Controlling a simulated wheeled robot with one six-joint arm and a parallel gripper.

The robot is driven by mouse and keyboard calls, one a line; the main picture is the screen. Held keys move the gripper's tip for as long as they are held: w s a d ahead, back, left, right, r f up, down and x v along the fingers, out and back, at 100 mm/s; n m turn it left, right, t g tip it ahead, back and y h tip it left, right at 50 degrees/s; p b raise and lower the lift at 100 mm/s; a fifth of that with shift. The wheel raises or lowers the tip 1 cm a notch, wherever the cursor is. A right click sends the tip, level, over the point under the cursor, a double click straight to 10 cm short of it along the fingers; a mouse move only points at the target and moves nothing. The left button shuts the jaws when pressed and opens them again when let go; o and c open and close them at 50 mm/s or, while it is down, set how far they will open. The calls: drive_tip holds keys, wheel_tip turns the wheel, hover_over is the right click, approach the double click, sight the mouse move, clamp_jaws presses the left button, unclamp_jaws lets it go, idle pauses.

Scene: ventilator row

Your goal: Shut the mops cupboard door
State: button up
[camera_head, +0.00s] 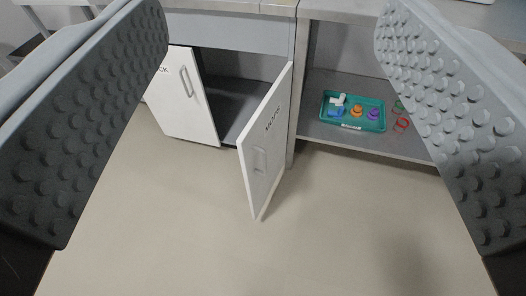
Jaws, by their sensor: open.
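The mops cupboard door (266,146) is a white panel with dark lettering that looks like "MOPS" and a grey bar handle (260,160). It stands open, swung out toward me from its hinge side at the grey post on the right. Behind it the dark cupboard inside (238,98) shows in part. My gripper (268,130) is open, with one grey studded finger at each side of the picture. Nothing is between the fingers up close; the door stands farther off, apart from both.
Left of the opening is a second white door (182,95), its label partly hidden by my finger. On the right, an open shelf (340,138) holds a teal tray (378,124) with small coloured items and several rings (402,123). The floor (320,230) in front is clear.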

drive_tip(key=w+f+m+g, duration=0.1)
drive_tip(key=w+f, duration=0.1)
drive_tip(key=w+d+f+m+g, duration=0.1)
drive_tip(key=w+f+m, duration=0.1)
drive_tip(key=w, duration=0.1)
drive_tip(key=w+f+m+g, duration=0.1)
drive_tip(key=w+f, duration=0.1)
drive_tip(key=shift+w+d+f+g, duration=0.15)
drive_tip(key=shift+d+f+g, duration=0.15)
drive_tip(key=shift+d+f, duration=0.1)
clamp_jaws()
drive_tip(key=w+d+f+m+g, duration=0.2)
drive_tip(key=w+f+m+g, duration=0.1)
drive_tip(key=w+f+m, duration=0.4)
drive_tip(key=m+g+y, duration=0.7)
drive_tip(key=m+y, duration=0.1)
drive_tip(key=m, duration=0.3)
approach(250, 140)
drive_tip(key=shift+x, duration=2.85)
